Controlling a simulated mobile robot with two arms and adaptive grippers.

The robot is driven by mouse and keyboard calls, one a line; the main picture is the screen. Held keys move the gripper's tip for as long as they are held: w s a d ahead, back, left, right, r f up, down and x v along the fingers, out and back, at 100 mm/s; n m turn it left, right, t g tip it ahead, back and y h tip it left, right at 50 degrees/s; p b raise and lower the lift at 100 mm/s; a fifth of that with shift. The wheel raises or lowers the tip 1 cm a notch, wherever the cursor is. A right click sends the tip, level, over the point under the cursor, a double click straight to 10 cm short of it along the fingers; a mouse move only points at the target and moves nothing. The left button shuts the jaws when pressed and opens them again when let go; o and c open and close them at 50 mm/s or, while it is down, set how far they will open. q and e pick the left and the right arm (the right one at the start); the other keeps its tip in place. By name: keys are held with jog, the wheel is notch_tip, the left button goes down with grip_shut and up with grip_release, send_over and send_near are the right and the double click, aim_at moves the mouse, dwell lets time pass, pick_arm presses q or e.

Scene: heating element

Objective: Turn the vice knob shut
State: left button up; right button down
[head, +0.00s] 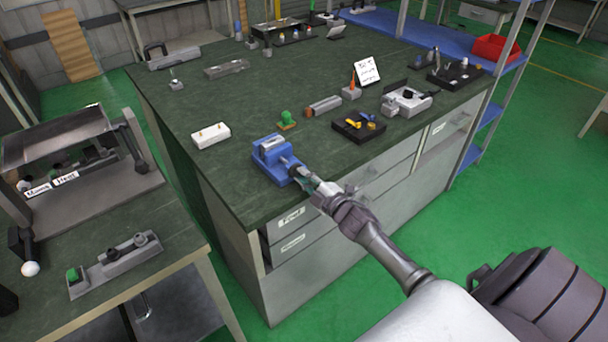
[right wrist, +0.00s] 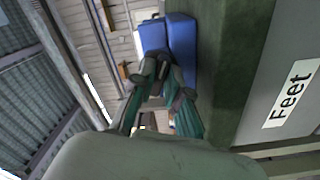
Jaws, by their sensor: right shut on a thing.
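The blue vice (head: 271,157) sits at the near edge of the dark green workbench top (head: 228,178), with its screw end facing out over the edge. My right gripper (head: 305,180) reaches up to that end from the lower right and is shut on the vice knob. In the right wrist view the fingers (right wrist: 163,75) close together just in front of the blue vice (right wrist: 183,40). The knob itself is mostly hidden between the fingers, so its turn angle cannot be told. My left gripper is not in view.
A white block (head: 211,135), a green-topped piece (head: 287,119) and a black tray (head: 358,127) stand near the vice. A second bench (head: 150,245) is at left. Green floor is clear at right.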

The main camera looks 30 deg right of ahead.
jog(key=m+p, duration=0.1)
jog(key=m, duration=0.5)
jog(key=shift+a+f+m, duration=0.1)
jog(key=shift+m, duration=0.2)
jog(key=m+p, duration=0.1)
jog(key=m, duration=0.2)
jog(key=shift+f, duration=0.1)
jog(key=shift+s+a+m, duration=0.1)
jog(key=shift+a+m, duration=0.05)
jog(key=shift+m, duration=1.45)
jog(key=c, duration=1.2)
grip_release()
